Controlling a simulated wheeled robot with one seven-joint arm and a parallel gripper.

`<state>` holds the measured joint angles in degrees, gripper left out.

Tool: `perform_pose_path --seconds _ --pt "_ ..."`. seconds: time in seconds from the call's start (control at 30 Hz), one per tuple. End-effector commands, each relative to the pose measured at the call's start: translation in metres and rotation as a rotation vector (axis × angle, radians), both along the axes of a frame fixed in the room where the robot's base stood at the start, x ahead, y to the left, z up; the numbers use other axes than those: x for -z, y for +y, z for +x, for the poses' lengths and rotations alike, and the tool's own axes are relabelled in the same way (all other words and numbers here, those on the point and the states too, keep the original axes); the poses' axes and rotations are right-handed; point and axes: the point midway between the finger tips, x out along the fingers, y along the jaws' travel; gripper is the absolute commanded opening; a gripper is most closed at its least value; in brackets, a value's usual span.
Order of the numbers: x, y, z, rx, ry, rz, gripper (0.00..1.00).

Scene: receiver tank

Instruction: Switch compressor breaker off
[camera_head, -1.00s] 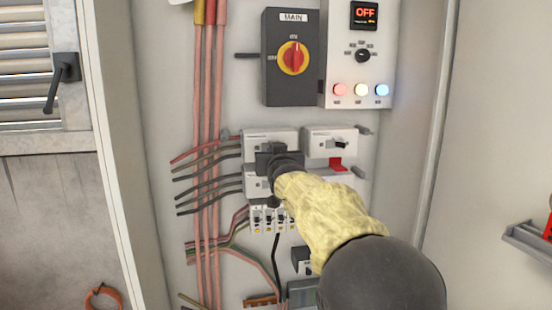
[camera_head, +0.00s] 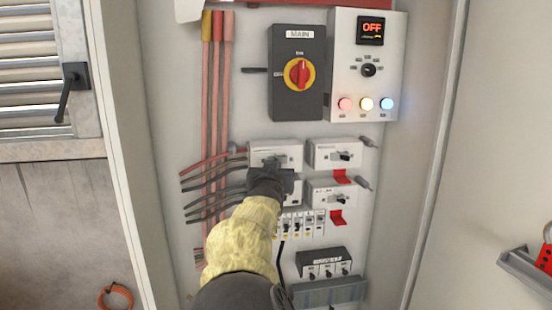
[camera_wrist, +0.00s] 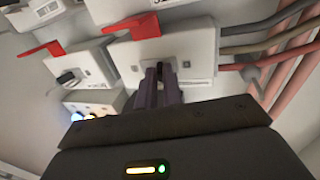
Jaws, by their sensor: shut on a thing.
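Two rows of white breakers sit on the panel; their labels are too small to read, so I cannot tell which is the compressor's. My gripper (camera_head: 274,164) is at the upper-left breaker (camera_head: 291,148), shut on its toggle handle. In the wrist view the gripper's narrow fingers (camera_wrist: 160,72) meet at the front of that breaker (camera_wrist: 197,50), hiding most of the handle. The upper-right breaker (camera_head: 325,149) and lower-right breaker (camera_head: 321,190) show dark handles. My arm covers most of the lower-left breaker.
The MAIN switch (camera_head: 298,74) with its red knob is above. A control box (camera_head: 366,85) reads OFF, with lit lamps. Red tabs (camera_head: 337,217) hang under the right breakers. Cables (camera_head: 209,120) run along the left. Small breakers (camera_head: 315,222) are below.

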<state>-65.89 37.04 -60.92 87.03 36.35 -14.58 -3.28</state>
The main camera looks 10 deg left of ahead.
Motion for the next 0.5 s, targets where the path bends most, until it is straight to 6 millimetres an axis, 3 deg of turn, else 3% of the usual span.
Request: perform_pose_path --seconds 0.03,0.5 --pt "-0.0076 0.0022 0.0000 0.010 -0.003 -0.004 0.00" --pt "-0.0086 0.0083 0.0005 0.112 -0.004 -0.005 0.00"
